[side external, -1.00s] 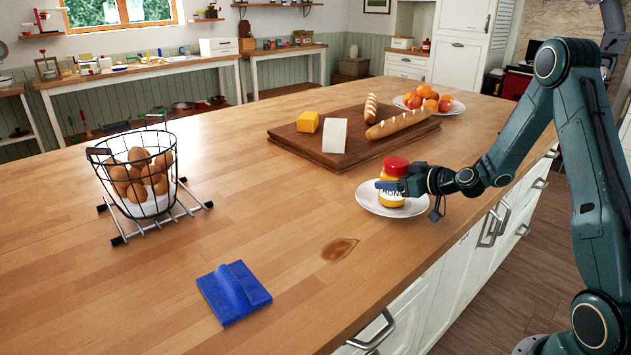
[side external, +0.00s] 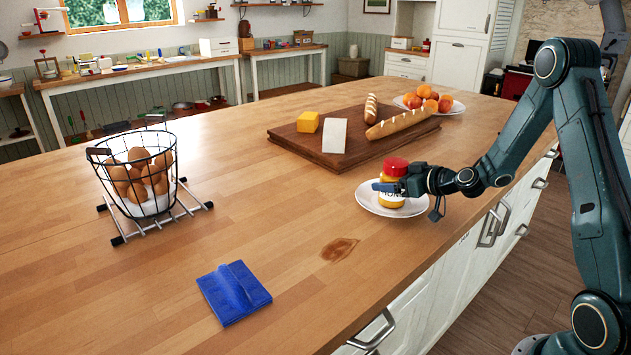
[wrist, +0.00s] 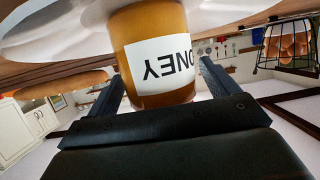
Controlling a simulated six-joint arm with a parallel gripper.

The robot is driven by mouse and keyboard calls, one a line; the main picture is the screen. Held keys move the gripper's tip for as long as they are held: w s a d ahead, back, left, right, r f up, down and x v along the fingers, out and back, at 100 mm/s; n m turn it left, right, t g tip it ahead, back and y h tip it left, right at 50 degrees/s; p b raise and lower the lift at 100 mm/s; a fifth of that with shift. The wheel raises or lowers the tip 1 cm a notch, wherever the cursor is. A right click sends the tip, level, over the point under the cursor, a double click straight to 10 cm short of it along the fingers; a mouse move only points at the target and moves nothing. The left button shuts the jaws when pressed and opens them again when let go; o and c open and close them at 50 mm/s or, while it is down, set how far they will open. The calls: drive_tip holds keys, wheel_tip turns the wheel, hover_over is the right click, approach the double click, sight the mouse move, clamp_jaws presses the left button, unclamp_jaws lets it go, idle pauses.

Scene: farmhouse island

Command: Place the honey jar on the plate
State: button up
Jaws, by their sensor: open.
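The honey jar (side external: 391,196), yellow with a red lid and a white label, stands upright on the white plate (side external: 369,203) near the counter's right edge. My gripper (side external: 388,187) is at the jar, with a finger across its front in the side view. In the wrist view the jar (wrist: 150,50) sits between the two open fingers of my gripper (wrist: 160,85), with its label upside down in the picture. A gap shows beside the right finger. The plate also shows in the wrist view (wrist: 50,32). The jar's far side is hidden.
A wooden board (side external: 290,137) with cheese and bread lies behind the plate. A fruit plate (side external: 456,108) stands farther back. A wire egg basket (side external: 101,178) on a rack is at left, and a folded blue cloth (side external: 233,292) lies in front. The counter between them is clear.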

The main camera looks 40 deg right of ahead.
drive_tip(key=v, duration=1.2)
idle(0.5)
drive_tip(key=s+a+r+n+g+y, duration=0.1)
drive_tip(key=s+a+r+n+g, duration=0.15)
drive_tip(key=a, duration=0.55)
drive_tip(key=s+a+r+n+g+y, duration=0.2)
drive_tip(key=a+g, duration=0.1)
drive_tip(key=a, duration=0.5)
drive_tip(key=s+a+r+m+g+h, duration=0.1)
drive_tip(key=s+r+m, duration=0.1)
drive_tip(key=s, duration=0.6)
drive_tip(key=s+a+r+m+g+h, duration=0.2)
drive_tip(key=s+r+m, duration=0.1)
drive_tip(key=s, duration=0.4)
drive_tip(key=shift+s+a+r, duration=0.3)
drive_tip(key=shift+s+r, duration=0.1)
drive_tip(key=shift+r, duration=0.35)
